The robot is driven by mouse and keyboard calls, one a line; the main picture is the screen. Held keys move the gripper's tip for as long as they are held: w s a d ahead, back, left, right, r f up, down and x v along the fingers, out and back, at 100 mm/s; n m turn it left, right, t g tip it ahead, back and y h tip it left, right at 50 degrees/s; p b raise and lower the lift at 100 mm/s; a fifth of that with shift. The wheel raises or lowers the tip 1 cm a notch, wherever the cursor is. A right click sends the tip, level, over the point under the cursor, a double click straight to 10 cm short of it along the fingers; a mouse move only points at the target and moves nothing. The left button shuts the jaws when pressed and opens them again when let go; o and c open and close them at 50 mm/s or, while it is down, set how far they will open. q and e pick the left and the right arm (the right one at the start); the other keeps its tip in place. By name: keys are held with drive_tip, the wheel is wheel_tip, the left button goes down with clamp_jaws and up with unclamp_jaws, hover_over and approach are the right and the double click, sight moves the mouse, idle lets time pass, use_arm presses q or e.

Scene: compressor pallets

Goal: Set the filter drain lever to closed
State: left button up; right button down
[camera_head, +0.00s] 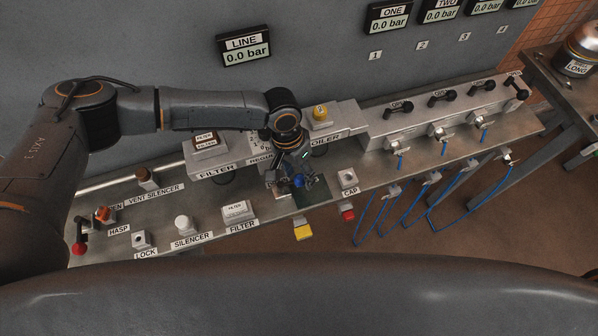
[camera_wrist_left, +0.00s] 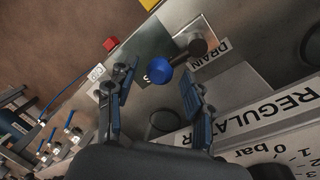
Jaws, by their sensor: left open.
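The filter drain lever shows in the left wrist view as a round blue knob (camera_wrist_left: 160,71) beside a dark round pivot (camera_wrist_left: 198,47), near the DRAIN label (camera_wrist_left: 212,62). A plate under the knob has lettering that is mostly hidden. My left gripper (camera_wrist_left: 157,76) is open, its two fingers apart with the knob between or just beyond their tips; contact cannot be told. In the head view my left gripper (camera_head: 295,189) points down at the bench below the regulator, and largely hides the lever. My right gripper is not in view.
The filter block (camera_head: 214,170) and the oiler block (camera_head: 325,141) flank my left wrist. A CAP block (camera_head: 347,178), a red piece (camera_head: 347,213) and a yellow piece (camera_head: 303,232) are close by. Blue hoses (camera_head: 410,209) hang at the right.

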use_arm(q)
drive_tip(key=shift+f, duration=0.5)
drive_tip(key=shift+c, duration=0.2)
clamp_jaws()
